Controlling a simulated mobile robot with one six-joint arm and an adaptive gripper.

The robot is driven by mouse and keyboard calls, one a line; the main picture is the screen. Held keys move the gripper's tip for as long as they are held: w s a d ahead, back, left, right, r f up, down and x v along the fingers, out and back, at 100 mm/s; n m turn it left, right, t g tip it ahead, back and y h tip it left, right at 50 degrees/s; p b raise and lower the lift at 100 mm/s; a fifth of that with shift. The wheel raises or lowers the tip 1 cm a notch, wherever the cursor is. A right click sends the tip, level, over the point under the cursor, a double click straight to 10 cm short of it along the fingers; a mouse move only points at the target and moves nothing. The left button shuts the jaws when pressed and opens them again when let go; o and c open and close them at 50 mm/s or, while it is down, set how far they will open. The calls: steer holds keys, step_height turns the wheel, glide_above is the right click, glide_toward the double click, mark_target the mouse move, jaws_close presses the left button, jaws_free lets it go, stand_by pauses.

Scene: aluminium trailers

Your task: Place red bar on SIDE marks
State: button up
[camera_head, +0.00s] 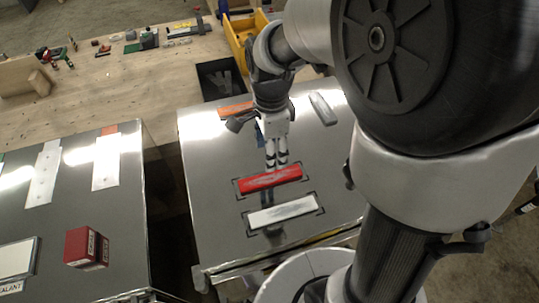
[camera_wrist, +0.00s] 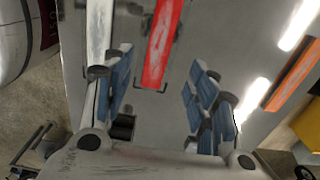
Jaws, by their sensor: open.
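The red bar (camera_head: 268,180) lies flat on the right-hand metal trailer top (camera_head: 215,180), between black corner marks. No SIDE lettering is readable. In the wrist view the red bar (camera_wrist: 161,45) is ahead, between the two spread fingers. Its near end lies beside a black bracket mark (camera_wrist: 150,90). My gripper (camera_head: 276,162) points down just behind the red bar's middle in the head view. My gripper (camera_wrist: 158,68) is open in the wrist view, with nothing held. Whether the fingers touch the bar cannot be told.
A white bar (camera_head: 284,212) lies in front of the red one, inside its own corner marks. An orange bar (camera_head: 236,110) and a grey bar (camera_head: 322,108) lie farther back. The left trailer top (camera_head: 120,215) carries a red box (camera_head: 86,248). A dark gap separates the trailers.

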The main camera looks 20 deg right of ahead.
steer(key=s+r+n+t, duration=0.4)
steer(key=s+r+n, duration=0.7)
steer(key=s+n, duration=0.4)
steer(key=shift+s+d+n+t, duration=0.15)
steer(key=shift+s+n+t, duration=0.15)
steer(key=shift+n, duration=1.2)
